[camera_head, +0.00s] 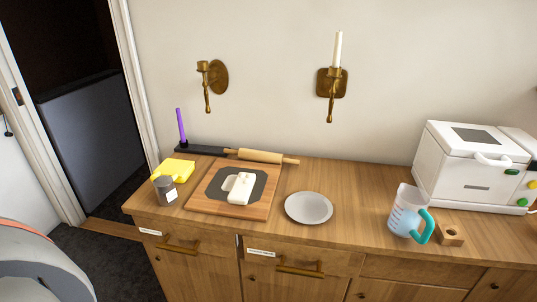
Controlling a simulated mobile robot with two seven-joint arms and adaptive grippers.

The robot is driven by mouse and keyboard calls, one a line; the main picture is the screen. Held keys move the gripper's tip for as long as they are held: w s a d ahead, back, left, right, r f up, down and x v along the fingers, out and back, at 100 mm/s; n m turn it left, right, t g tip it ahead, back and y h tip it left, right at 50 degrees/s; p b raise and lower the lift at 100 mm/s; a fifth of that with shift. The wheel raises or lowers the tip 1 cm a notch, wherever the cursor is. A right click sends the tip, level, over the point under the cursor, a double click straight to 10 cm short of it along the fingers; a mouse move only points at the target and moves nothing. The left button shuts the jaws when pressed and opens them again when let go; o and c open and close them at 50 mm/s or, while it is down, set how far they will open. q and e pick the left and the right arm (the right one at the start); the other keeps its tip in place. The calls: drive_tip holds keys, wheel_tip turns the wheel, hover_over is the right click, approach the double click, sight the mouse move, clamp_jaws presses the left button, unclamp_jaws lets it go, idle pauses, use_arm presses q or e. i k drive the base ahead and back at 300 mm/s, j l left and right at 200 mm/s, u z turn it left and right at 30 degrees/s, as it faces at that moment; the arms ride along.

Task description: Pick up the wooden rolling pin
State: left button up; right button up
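The wooden rolling pin (261,156) lies at the back of the wooden counter, near the wall. Its pale thick barrel has a thin handle at each end. Its left end is beside a black bar-shaped base (200,150), and I cannot tell whether they touch. It lies behind a wooden board with a dark inset. Neither of my grippers shows in the head view.
The wooden board (204,206) carries a white block (240,188). Around it are a grey can (165,190), a yellow item (177,170), a purple candle (181,126) and a plate (309,208). A jug (405,212) and white appliance (470,165) stand right. Counter right of the pin is clear.

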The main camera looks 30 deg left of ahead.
sight(247, 154)
drive_tip(key=j+u, duration=0.45)
drive_tip(key=i+j+u, duration=0.1)
drive_tip(key=u, duration=0.35)
drive_tip(key=i+j+u, duration=0.1)
drive_tip(key=j, duration=0.25)
drive_tip(key=i+j, duration=0.1)
drive_tip(key=j, duration=0.3)
drive_tip(key=i+j+u, duration=0.15)
drive_tip(key=j, duration=0.2)
